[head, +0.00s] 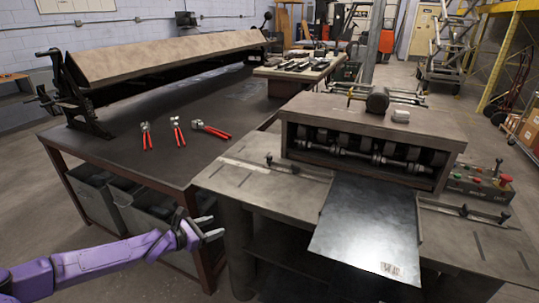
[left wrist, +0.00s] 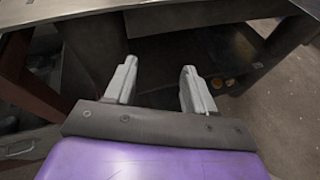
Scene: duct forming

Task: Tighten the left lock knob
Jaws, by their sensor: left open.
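The forming machine (head: 366,140) stands on a grey metal table at the right. On the table's left wing is a guide bar (head: 300,172) with small dark lock knobs, one at its left end (head: 268,158) and another further along (head: 295,167). They are too small to tell how tight they are. My left gripper (head: 214,227) is open and empty, in front of and below the left wing's edge, apart from the knobs. In the left wrist view its two grey fingers (left wrist: 160,78) are spread, with the table edge beyond. My right gripper is not in view.
A metal sheet (head: 365,230) lies at the machine's front. Another guide bar (head: 465,211) is on the right wing, below a control box (head: 480,183). A dark workbench (head: 160,165) with several red-handled tools stands left. Open floor lies front left.

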